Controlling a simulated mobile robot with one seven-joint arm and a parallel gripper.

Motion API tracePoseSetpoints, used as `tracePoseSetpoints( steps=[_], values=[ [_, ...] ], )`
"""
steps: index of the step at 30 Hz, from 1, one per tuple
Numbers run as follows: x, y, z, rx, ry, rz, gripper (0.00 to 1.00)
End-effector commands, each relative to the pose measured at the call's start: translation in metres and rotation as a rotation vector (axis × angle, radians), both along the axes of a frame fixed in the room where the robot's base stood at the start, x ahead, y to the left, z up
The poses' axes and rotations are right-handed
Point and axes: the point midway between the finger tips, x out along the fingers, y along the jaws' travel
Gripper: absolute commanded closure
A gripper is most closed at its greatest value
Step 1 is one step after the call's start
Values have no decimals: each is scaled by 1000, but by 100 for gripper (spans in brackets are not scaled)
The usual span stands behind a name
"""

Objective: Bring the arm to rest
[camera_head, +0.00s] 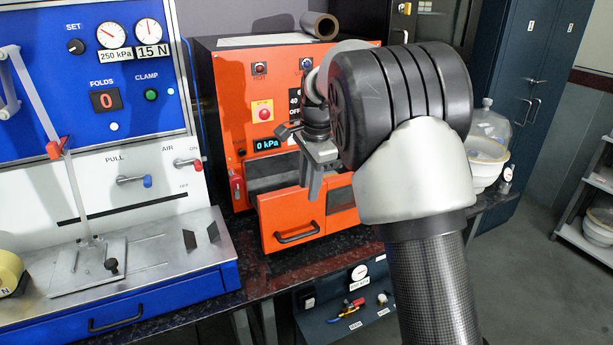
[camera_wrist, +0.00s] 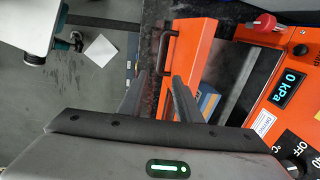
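My gripper (camera_head: 313,188) hangs in front of the orange machine (camera_head: 236,95) in the head view, with its fingers pointing down near the machine's orange door (camera_head: 277,222). In the wrist view my gripper (camera_wrist: 158,88) shows two dark fingers with a gap between them and nothing held. The orange door (camera_wrist: 190,52) and its black handle (camera_wrist: 166,50) lie beyond the fingers there. The door stands out from the machine's front. I cannot tell whether a finger touches it. My arm hides part of the machine's right side.
A white basin (camera_head: 488,160) and clear jug (camera_head: 489,122) stand at the right. Blue cabinets (camera_head: 515,85) are behind. A valve panel (camera_head: 350,305) sits below the dark bench.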

Motion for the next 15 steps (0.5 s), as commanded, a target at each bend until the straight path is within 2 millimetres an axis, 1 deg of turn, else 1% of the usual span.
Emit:
tracePoseSetpoints(
  steps=[2,5,6,8,9,11,12,14,15],
  values=[
    [-8,-6,16,0,-14,25,69],
    [-33,-18,50,-3,-46,102,69],
    [-47,-25,67,-10,-64,148,69],
    [-73,-36,91,-24,-94,229,69],
    [-93,-42,105,-36,-114,288,69],
    [-122,-51,124,-60,-146,375,69],
    [-142,-56,134,-80,-168,435,69],
    [-173,-64,147,-113,-197,525,69],
    [-193,-68,153,-139,-217,585,69]
  ],
)
